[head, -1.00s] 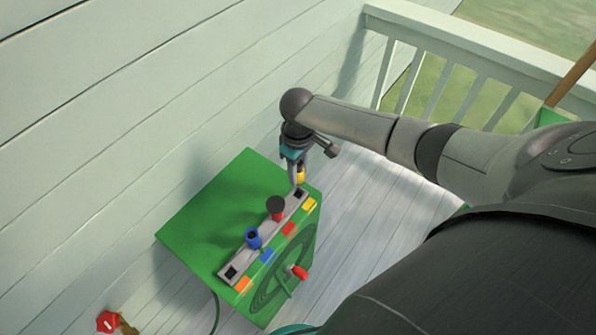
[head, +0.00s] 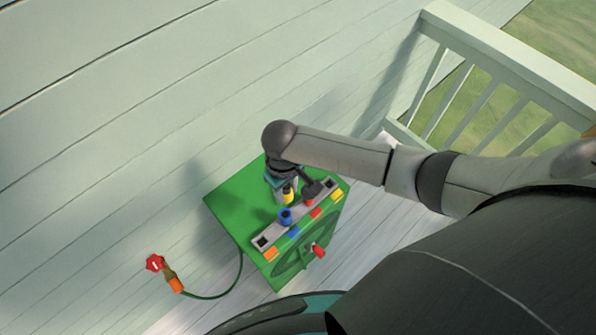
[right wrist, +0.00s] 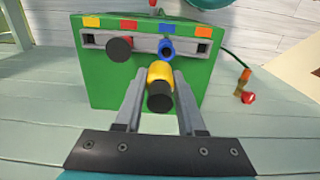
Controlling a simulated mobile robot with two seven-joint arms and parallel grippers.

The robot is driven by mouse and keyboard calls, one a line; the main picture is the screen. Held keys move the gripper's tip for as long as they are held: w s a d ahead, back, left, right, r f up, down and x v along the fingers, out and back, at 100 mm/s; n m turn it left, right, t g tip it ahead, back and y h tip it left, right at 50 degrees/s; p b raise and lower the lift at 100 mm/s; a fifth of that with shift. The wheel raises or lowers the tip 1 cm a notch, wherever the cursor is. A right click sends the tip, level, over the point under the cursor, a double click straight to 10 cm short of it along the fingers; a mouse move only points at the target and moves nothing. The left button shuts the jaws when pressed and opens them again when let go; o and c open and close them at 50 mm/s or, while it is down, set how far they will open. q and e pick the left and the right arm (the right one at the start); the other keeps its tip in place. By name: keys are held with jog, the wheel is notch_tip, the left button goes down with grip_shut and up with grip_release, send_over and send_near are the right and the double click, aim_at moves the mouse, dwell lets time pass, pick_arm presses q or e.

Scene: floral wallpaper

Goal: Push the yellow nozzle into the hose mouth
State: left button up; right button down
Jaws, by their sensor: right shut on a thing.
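The yellow nozzle (head: 289,196), with a dark end, is clamped between the fingers of my right gripper (head: 285,192). In the right wrist view the yellow nozzle (right wrist: 160,73) sits between both fingertips of the gripper (right wrist: 158,80), its black end towards the camera. It appears above the green box (head: 234,199), clear of the rack. A green hose (head: 238,275) runs from the box to an orange end piece (head: 176,285), which meets a brass tap with a red handle (head: 154,263). No open hose mouth can be made out. My left gripper is out of view.
A grey rack (head: 268,235) on the box holds a blue nozzle (head: 286,216) and a red nozzle with a black top (right wrist: 119,50). Coloured tags line its front edge. A red crank (head: 319,250) sticks out of the box's side. The plank wall and railing (head: 500,65) stand close.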

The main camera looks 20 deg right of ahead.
jog(key=shift+s+a+r, duration=0.25)
jog(key=shift+s+a, duration=0.05)
jog(key=shift+a, duration=0.25)
jog(key=shift+p, duration=0.3)
jog(key=shift+r, duration=0.15)
jog(key=shift+f+b, duration=1.65)
jog(key=shift+f, duration=1.35)
jog(key=shift+p, duration=0.9)
jog(key=shift+f+b, duration=1)
jog(key=shift+f, duration=0.3)
jog(key=shift+c, duration=2.1)
grip_release()
jog(key=shift+r, duration=0.1)
